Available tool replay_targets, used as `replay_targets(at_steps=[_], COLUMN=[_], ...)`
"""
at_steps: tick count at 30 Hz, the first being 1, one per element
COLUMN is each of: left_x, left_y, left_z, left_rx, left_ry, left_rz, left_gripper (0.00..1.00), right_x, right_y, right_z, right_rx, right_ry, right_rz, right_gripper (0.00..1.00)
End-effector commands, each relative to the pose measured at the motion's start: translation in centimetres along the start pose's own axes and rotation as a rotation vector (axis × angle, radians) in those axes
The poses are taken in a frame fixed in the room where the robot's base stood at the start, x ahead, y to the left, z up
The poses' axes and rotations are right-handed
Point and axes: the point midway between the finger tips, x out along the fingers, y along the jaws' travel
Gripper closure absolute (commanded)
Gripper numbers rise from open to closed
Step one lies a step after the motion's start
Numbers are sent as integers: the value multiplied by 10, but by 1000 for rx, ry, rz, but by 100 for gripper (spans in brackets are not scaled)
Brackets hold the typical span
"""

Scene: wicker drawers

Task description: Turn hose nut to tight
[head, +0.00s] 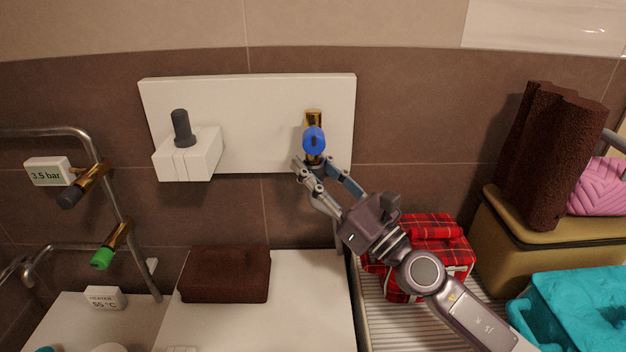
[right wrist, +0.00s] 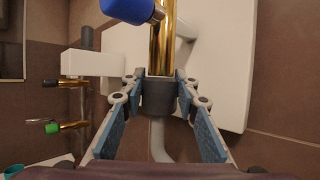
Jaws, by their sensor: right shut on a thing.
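The hose nut (right wrist: 160,100) is a dark grey collar in the right wrist view, at the lower end of a brass pipe (right wrist: 160,50). My right gripper (right wrist: 160,84) is shut on it, with one finger on each side. A pale grey hose (right wrist: 160,140) runs down below the nut. In the head view, my right gripper (head: 314,167) reaches up to the brass valve (head: 313,117) with the blue knob (head: 313,140) on the white wall panel (head: 245,100). There the nut is largely hidden by the fingers. My left gripper is not in view.
A white box with a dark grey lever (head: 182,128) is left on the panel. Metal pipes with a green-knobbed valve (head: 103,258) stand further left. A brown folded towel (head: 225,275) lies on the white top below. A red plaid bag (head: 432,235) sits behind my right arm.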

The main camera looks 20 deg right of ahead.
Motion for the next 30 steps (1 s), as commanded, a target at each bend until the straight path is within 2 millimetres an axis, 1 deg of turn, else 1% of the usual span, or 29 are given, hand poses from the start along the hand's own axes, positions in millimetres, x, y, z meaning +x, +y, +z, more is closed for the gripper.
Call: replay_targets(at_steps=[1,4,18,19,21,24,30], left_x=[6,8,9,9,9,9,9], left_y=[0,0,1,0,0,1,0], left_z=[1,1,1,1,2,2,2], left_rx=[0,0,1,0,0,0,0], left_ry=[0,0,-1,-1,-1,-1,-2], left_rz=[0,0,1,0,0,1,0], left_gripper=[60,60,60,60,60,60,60], right_x=[-1,-1,0,0,0,0,0], right_y=[0,0,0,0,0,0,0], right_z=[-4,-2,-1,-1,-1,-1,0], right_rx=[6,12,16,16,16,15,14], right_ry=[2,1,2,2,2,1,1], right_rz=[11,24,33,33,33,32,32], right_gripper=[96,96,96,70,62,53,53])
